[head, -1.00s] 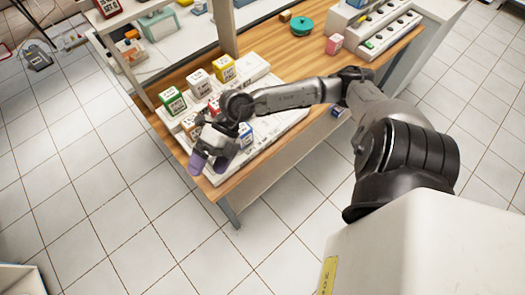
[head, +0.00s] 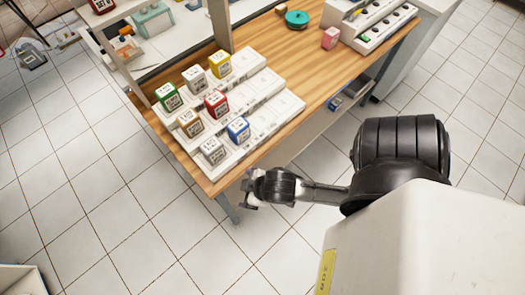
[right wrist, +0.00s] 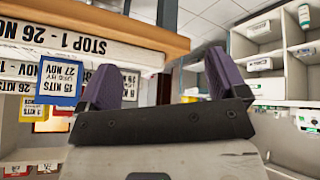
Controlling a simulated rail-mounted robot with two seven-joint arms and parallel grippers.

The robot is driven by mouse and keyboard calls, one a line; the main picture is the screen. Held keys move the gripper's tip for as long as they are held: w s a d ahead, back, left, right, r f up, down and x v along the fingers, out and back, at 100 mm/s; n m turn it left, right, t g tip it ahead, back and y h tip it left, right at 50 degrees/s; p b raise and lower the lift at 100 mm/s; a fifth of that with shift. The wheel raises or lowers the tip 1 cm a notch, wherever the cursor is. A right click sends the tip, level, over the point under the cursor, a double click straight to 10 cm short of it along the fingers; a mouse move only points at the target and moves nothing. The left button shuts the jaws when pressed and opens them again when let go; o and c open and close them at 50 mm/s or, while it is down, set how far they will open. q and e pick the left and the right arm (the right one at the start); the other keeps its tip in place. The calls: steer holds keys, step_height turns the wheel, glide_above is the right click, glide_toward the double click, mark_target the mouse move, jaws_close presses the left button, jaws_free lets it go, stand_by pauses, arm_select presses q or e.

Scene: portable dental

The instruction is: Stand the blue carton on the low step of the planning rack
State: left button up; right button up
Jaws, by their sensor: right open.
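The blue carton (head: 238,130) stands upright on the front, lowest step of the white planning rack (head: 274,117), to the right of a grey carton (head: 212,151). My right gripper (head: 250,190) is off the table's front edge, apart from the blue carton. In the right wrist view its purple fingers (right wrist: 163,82) are spread and empty. My left gripper is out of view.
Green (head: 168,97), white (head: 195,78) and yellow (head: 220,64) cartons stand on the back step; tan (head: 190,123) and red (head: 216,104) ones on the middle step. A teal round object (head: 297,18) and pink box (head: 330,38) lie farther right. The floor in front is clear.

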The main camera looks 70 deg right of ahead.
steer(key=s+g, duration=0.1)
steer(key=s+a+f+g, duration=0.1)
steer(key=s, duration=0.1)
steer(key=s+a+y, duration=0.1)
steer(key=shift+s+a+f+g, duration=0.2)
steer(key=shift+s+f+g, duration=0.15)
steer(key=shift+s+g, duration=0.05)
steer(key=shift+r, duration=0.1)
step_height(320, 180, up, 32)
steer(key=p, duration=3.2)
